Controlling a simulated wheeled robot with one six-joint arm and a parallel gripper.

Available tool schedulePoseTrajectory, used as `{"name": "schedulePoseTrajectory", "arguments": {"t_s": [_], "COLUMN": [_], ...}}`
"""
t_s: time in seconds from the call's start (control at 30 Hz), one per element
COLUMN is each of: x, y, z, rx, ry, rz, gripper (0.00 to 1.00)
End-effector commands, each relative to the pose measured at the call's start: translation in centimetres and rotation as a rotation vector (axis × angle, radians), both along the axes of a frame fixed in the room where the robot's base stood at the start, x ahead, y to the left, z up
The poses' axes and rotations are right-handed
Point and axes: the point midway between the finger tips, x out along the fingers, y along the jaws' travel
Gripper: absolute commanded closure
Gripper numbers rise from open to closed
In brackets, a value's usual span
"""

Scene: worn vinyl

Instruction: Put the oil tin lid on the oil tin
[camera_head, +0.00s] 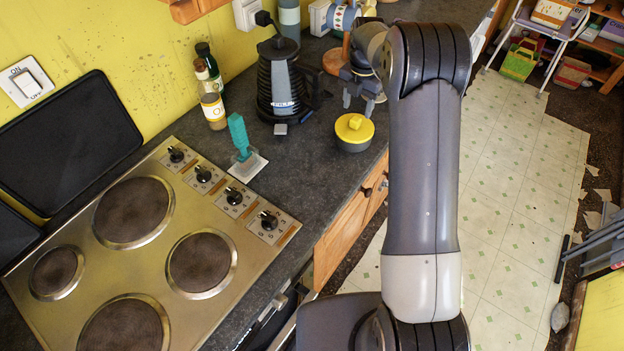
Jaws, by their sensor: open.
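A low, round dark grey tin (352,146), which looks like the oil tin, stands on the dark worktop near its front edge. My arm hides part of the worktop to the right.
A black kettle (278,80) stands left of my gripper. Bottles (212,105) line the wall. A teal upright object (239,136) is on a pale pad (246,167). The hob (150,260) fills the front left. Bare worktop lies left of the tin.

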Motion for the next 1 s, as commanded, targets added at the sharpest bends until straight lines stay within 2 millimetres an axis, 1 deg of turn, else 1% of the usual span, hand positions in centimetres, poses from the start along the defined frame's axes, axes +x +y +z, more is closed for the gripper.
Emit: {"name": "schedulePoseTrajectory", "arguments": {"t_s": [0.73, 1.0], "x": [0.0, 0.0], "y": [0.0, 0.0], "z": [3.0, 3.4], "rx": [0.000, 0.000], "ry": [-0.001, 0.000], "rz": [0.000, 0.000], "gripper": [0.48, 0.48]}}
